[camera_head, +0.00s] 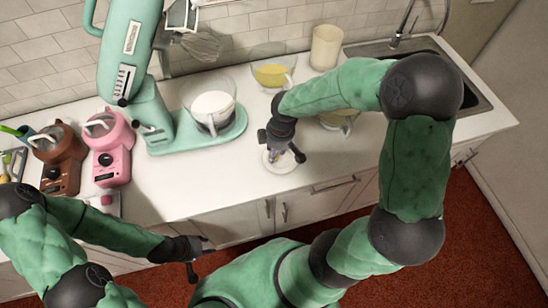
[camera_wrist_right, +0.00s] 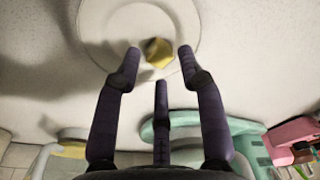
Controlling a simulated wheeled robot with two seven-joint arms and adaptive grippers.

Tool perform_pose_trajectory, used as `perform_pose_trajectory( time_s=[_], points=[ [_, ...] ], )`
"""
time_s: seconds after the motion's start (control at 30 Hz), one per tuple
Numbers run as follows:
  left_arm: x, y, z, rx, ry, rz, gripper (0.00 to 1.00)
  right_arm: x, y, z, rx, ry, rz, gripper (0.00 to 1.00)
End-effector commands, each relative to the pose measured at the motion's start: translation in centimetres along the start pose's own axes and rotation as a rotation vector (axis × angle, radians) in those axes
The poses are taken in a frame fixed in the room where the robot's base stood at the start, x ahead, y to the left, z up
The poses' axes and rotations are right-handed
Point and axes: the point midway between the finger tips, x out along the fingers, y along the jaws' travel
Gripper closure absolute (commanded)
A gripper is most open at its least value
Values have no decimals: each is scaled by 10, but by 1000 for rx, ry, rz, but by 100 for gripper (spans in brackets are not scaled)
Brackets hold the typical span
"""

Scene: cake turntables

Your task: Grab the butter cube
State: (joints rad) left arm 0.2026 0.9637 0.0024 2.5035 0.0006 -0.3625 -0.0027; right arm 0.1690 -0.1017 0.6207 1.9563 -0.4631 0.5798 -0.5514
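The butter cube (camera_wrist_right: 158,53) is a small yellow block on a round white plate (camera_wrist_right: 98,22) in the right wrist view. My right gripper (camera_wrist_right: 160,62) is open, with its dark fingers spread around the cube and a visible gap to it on the sides. In the head view the right gripper (camera_head: 283,152) points down over the plate (camera_head: 281,167) near the counter's front edge, and it largely hides the cube there. My left gripper (camera_head: 200,257) is open and empty, low in front of the cabinets.
A green stand mixer (camera_head: 150,125) with a glass bowl (camera_head: 212,108) stands left of the plate. Pink (camera_head: 110,150) and brown (camera_head: 60,160) small mixers stand further left. A yellow-filled bowl (camera_head: 272,73), a cream canister (camera_head: 326,47) and a sink (camera_head: 470,90) are behind.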

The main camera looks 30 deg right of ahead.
Motion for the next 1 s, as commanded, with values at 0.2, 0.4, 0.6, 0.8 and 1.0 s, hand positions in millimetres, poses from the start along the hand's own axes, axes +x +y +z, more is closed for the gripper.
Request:
perform_pose_trajectory(
  time_s=[0.2, 0.4, 0.6, 0.8, 1.0],
  points=[
    [7, -2, 0, 0, 0, 0, 60, 22, 0, 0, 0, -1, -1, 60],
    [6, -2, 0, 0, 0, 0, 60, 22, 0, 0, 0, 0, 0, 66],
    [6, -2, 0, 0, 0, 0, 60, 21, 0, 0, 0, 0, 0, 86],
    [6, -2, 0, 0, 0, 0, 60, 21, 0, 0, 0, 0, 0, 86],
    [4, -2, 0, 0, 0, 0, 60, 16, 0, -1, 0, 1, 2, 86]
  ],
)
